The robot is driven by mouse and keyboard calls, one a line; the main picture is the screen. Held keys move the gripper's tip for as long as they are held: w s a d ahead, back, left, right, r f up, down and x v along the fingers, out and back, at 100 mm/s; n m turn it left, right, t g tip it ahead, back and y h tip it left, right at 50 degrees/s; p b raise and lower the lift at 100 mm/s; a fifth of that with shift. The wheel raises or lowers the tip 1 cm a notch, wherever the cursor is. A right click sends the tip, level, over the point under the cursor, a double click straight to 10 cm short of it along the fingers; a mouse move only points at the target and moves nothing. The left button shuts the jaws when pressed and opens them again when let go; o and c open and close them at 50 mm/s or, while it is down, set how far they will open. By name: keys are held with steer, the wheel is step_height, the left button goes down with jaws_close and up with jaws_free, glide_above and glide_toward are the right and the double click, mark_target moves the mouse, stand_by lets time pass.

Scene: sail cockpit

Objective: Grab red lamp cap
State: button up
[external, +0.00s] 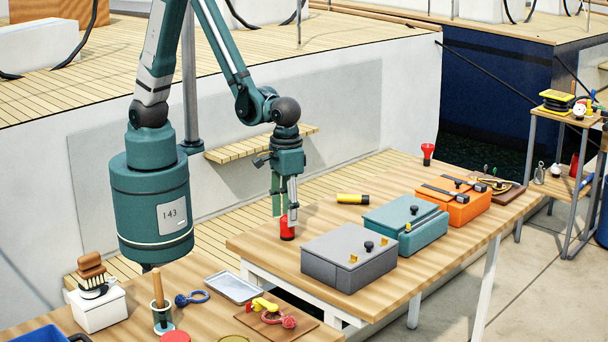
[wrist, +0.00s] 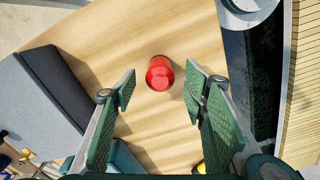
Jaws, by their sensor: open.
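The red lamp cap (external: 287,230) stands on the wooden table near its left end, beside the grey box. In the wrist view the cap (wrist: 160,73) is a small rounded red piece on bare wood, seen from above in the gap between the finger pads. My gripper (external: 285,208) points down right over the cap, with its fingertips close to the cap's top in the external view. The fingers (wrist: 158,92) are open, one on each side of the cap in the picture. I see no clear contact with it.
The grey box (external: 349,257) stands close to the right of the cap. Teal (external: 405,224) and orange (external: 453,200) boxes follow. A yellow-black torch (external: 353,199) lies behind, and a red funnel-shaped thing (external: 428,153) stands farther back. The table edge is near the cap.

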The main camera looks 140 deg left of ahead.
mark_target(287, 228)
steer(key=shift+f, duration=0.15)
steer(key=shift+d+f+b, duration=0.1)
steer(key=shift+f+b, duration=0.45)
steer(key=shift+f, duration=1.9)
steer(key=shift+c, duration=0.3)
steer(key=c, duration=0.9)
